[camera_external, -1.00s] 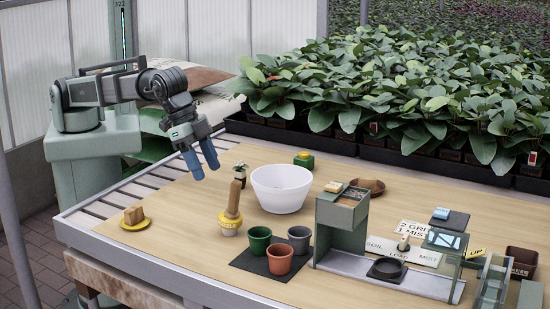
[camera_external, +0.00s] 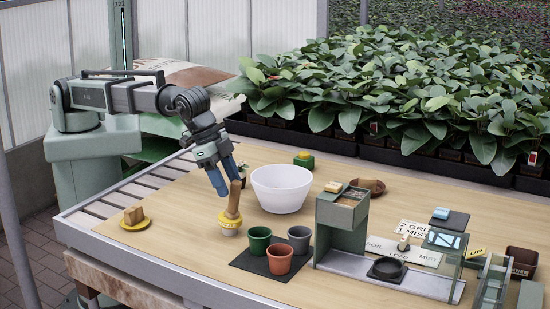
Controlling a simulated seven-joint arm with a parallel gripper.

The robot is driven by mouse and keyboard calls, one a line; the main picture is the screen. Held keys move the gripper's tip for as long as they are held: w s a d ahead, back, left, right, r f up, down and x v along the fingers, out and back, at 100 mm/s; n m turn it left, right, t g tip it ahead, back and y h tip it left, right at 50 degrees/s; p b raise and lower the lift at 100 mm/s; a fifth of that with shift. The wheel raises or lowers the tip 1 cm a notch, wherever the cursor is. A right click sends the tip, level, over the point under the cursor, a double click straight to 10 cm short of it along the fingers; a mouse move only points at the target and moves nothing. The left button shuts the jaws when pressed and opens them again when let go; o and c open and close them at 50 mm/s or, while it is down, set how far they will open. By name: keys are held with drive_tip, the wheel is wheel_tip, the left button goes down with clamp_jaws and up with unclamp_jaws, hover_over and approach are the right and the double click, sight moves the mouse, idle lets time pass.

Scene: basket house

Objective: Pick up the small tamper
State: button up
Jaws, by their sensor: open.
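A wooden-handled tool (camera_external: 233,204), which looks like the tamper, stands nearly upright, leaning slightly right, in a small yellow-and-white holder (camera_external: 229,228). My gripper (camera_external: 229,186) points down with blue fingers open, right at the top of the handle. One finger is left of the handle top, and the other is partly behind it. I cannot tell whether they touch it.
A white bowl (camera_external: 281,190) stands close right of the tool. Green, terracotta and grey pots (camera_external: 279,258) stand on a dark mat in front. A green station (camera_external: 342,215) is further right. A yellow dish (camera_external: 135,224) with a block sits left. The table between dish and tool is clear.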

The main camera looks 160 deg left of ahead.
sight(232, 189)
drive_tip(key=shift+x, duration=2.6)
drive_tip(key=shift+s, duration=0.15)
drive_tip(key=shift+c, duration=0.4)
clamp_jaws()
